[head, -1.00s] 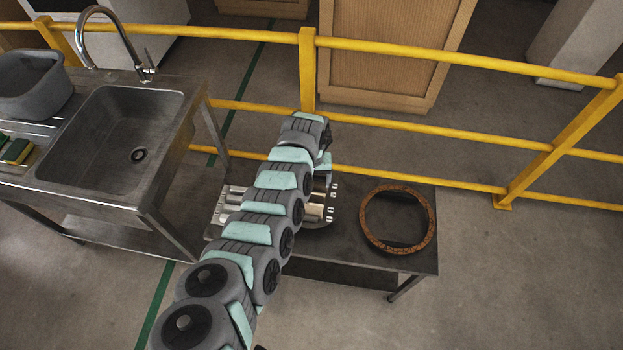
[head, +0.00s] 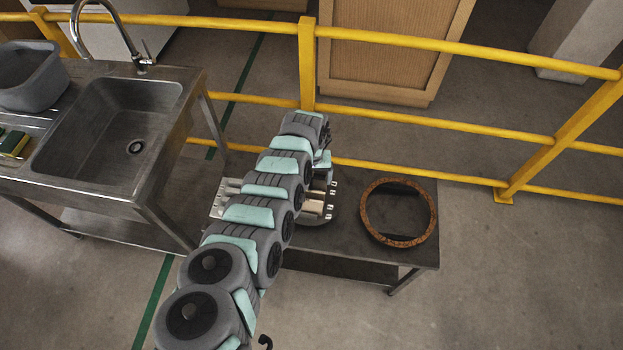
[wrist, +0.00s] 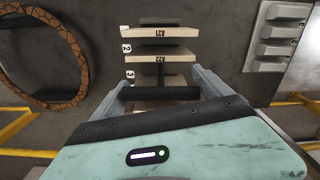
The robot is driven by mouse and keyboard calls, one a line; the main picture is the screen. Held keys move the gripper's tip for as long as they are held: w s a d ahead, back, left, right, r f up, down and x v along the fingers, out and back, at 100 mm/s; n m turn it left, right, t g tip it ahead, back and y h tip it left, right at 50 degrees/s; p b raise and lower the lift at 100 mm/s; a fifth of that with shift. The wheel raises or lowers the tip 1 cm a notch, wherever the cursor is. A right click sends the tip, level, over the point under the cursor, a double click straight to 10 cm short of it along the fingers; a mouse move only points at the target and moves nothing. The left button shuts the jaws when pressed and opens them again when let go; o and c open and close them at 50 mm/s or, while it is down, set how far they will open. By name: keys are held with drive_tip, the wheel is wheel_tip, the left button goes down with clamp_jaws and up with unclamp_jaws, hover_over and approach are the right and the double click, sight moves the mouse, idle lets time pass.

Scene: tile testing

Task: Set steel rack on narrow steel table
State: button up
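The steel rack (head: 317,207) is on the dark narrow steel table (head: 352,252), partly hidden under my arm. In the wrist view it holds pale tiles (wrist: 165,33) marked R21 and R22, with white number tags along its left side. My gripper (wrist: 160,88) is over the rack, its two grey fingers spread apart. A dark bar (wrist: 165,93) lies between the fingers, close to both. I cannot tell whether they press on it. The head view hides my fingertips behind the arm.
A brown-speckled ring (head: 427,232) lies on the table's right part. A metal block (wrist: 275,37) with tags lies beside the rack. A steel sink (head: 105,125) stands left. A yellow railing (head: 430,120) runs behind. The table's front right corner is bare.

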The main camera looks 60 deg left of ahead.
drive_tip(key=shift+o, duration=1)
wheel_tip(320, 180, up, 12)
drive_tip(key=shift+r+p, duration=0.1)
drive_tip(key=shift+p, duration=1.15)
